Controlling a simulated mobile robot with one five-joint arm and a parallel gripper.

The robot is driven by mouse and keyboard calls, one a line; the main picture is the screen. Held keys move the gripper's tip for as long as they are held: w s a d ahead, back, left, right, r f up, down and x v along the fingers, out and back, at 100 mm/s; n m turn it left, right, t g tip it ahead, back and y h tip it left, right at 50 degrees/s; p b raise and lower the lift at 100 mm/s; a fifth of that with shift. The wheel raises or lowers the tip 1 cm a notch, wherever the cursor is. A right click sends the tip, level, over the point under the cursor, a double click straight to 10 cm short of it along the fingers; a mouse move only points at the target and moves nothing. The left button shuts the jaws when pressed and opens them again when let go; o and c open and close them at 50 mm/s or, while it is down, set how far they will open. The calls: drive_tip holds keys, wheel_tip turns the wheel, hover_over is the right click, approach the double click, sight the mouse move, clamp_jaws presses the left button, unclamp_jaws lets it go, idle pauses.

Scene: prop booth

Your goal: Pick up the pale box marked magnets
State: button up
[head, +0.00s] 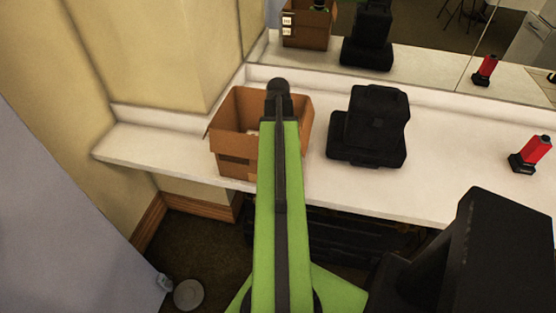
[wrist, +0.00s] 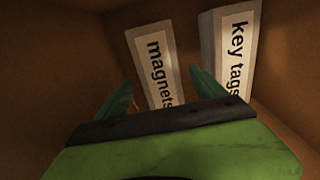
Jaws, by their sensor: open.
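The pale box marked "magnets" (wrist: 153,62) lies inside a brown cardboard box (head: 225,147), with its label facing the wrist camera. My gripper (wrist: 162,80) is open in the wrist view, its two green fingers apart on either side of the lower part of the magnets box. Whether a finger touches it I cannot tell. The lower end of the magnets box is hidden behind my gripper. In the head view my arm reaches over the cardboard box and hides most of its inside.
A pale box marked "key tags" (wrist: 236,45) lies just right of the magnets box, close to my right finger. Cardboard walls (wrist: 50,80) surround both. On the white counter (head: 450,165) stand a black case-like object (head: 370,128) and a red item (head: 530,153). A mirror is behind.

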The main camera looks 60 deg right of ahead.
wheel_tip(320, 180, down, 3)
drive_tip(key=shift+f+b, duration=0.15)
drive_tip(key=shift+b, duration=0.75)
drive_tip(key=shift+r, duration=0.2)
drive_tip(key=shift+c, duration=0.4)
clamp_jaws()
